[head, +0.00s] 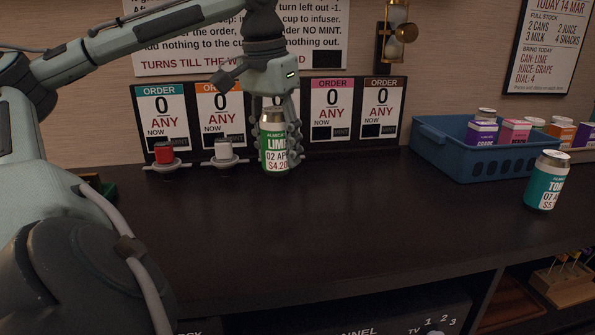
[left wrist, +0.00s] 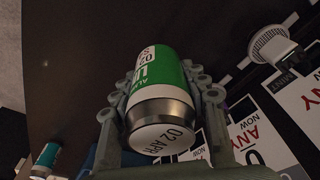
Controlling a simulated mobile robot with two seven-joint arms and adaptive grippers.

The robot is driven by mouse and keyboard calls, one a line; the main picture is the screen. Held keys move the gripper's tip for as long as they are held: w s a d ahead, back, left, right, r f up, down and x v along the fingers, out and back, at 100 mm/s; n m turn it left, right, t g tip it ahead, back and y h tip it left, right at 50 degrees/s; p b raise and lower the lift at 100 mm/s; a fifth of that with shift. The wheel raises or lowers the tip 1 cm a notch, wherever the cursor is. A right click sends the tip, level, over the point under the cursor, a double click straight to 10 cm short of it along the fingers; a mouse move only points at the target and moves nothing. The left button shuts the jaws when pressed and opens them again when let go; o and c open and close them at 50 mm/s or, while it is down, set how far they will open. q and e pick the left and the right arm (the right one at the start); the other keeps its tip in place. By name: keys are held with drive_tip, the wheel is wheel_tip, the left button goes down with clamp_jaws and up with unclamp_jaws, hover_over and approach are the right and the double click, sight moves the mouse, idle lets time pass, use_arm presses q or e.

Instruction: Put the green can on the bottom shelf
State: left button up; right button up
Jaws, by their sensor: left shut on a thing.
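The green can (head: 275,146), labelled LIME, is upright in my left gripper (head: 278,135) above the dark counter, near the order cards. In the left wrist view the same can (left wrist: 158,90) lies between the fingers of my left gripper (left wrist: 160,105), which touch it on both sides. I cannot tell whether its base touches the counter. The bottom shelf is not clearly identifiable; an opening under the counter (head: 380,240) shows at the lower edge. My right gripper is not in view.
A teal can (head: 546,182) stands at the right on the counter. Behind it is a blue basket (head: 450,150) with cartons and cans. A red knob (head: 164,153) and a white knob (head: 224,150) stand left of the green can. The front middle of the counter is clear.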

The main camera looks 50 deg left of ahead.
use_arm(q)
drive_tip(key=w, duration=0.1)
drive_tip(key=w+f+p, duration=0.1)
drive_tip(key=w+f, duration=0.1)
drive_tip(key=shift+w+a+p, duration=0.1)
drive_tip(key=shift+w+p, duration=0.15)
drive_tip(key=shift+p, duration=0.1)
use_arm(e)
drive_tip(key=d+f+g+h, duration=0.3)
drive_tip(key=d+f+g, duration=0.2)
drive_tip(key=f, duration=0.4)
use_arm(q)
drive_tip(key=shift+f, duration=0.2)
drive_tip(key=shift+f+b, duration=0.2)
drive_tip(key=shift+b, duration=0.2)
wheel_tip(320, 180, down, 3)
drive_tip(key=shift+b, duration=0.85)
drive_tip(key=shift+f, duration=0.1)
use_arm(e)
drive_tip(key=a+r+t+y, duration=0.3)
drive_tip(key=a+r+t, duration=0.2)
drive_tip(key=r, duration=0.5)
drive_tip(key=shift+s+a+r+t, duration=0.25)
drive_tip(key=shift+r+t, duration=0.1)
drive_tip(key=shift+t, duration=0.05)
